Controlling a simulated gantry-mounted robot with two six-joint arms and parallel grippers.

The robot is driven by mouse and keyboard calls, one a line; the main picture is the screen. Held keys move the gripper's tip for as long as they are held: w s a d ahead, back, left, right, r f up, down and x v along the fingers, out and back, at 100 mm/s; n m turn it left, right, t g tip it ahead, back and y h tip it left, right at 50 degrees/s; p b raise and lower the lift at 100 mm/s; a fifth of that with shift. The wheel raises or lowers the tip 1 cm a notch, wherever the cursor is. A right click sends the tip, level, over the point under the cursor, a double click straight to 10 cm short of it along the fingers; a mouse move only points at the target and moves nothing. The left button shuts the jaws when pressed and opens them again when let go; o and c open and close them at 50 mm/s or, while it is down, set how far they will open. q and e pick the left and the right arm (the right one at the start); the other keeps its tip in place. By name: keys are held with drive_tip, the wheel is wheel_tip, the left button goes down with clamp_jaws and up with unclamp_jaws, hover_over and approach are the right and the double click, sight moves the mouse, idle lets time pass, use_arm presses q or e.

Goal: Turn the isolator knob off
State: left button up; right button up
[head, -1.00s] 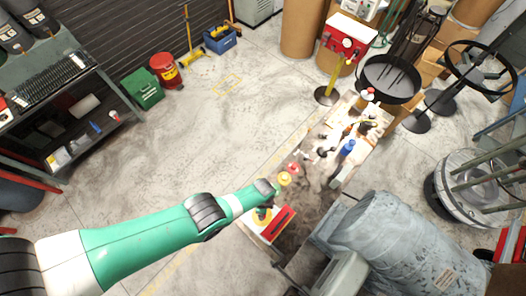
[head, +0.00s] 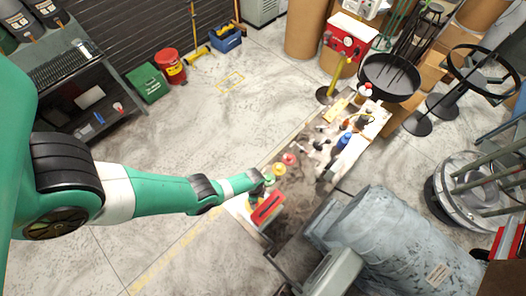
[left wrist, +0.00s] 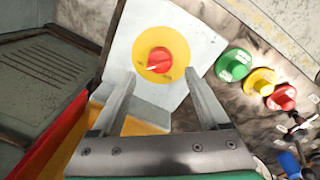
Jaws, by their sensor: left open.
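The isolator knob (left wrist: 158,58) is red on a yellow disc (left wrist: 178,46), fixed to a light grey plate, in the left wrist view. A white pointer mark on it points to the lower left; the small lettering is unreadable. My left gripper (left wrist: 160,75) is open and empty. Its two fingers stand either side of the lower part of the disc in the picture, and I cannot tell whether they touch it. In the head view my left gripper (head: 258,184) is over the near end of the bench, and the knob is hidden there. My right gripper is not in view.
Green (left wrist: 233,65), yellow (left wrist: 261,80) and red (left wrist: 282,98) round buttons sit right of the plate. A red box-like part (head: 267,208) is close by the gripper. A large grey drum-like machine (head: 385,235) stands to the right. Floor at left is open.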

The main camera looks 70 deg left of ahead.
use_arm(q)
drive_tip(key=f+b, duration=0.2)
drive_tip(key=f, duration=0.2)
drive_tip(key=shift+s+f+b, duration=0.2)
drive_tip(key=shift+b, duration=0.2)
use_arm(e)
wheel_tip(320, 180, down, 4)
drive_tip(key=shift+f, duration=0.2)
use_arm(q)
clamp_jaws()
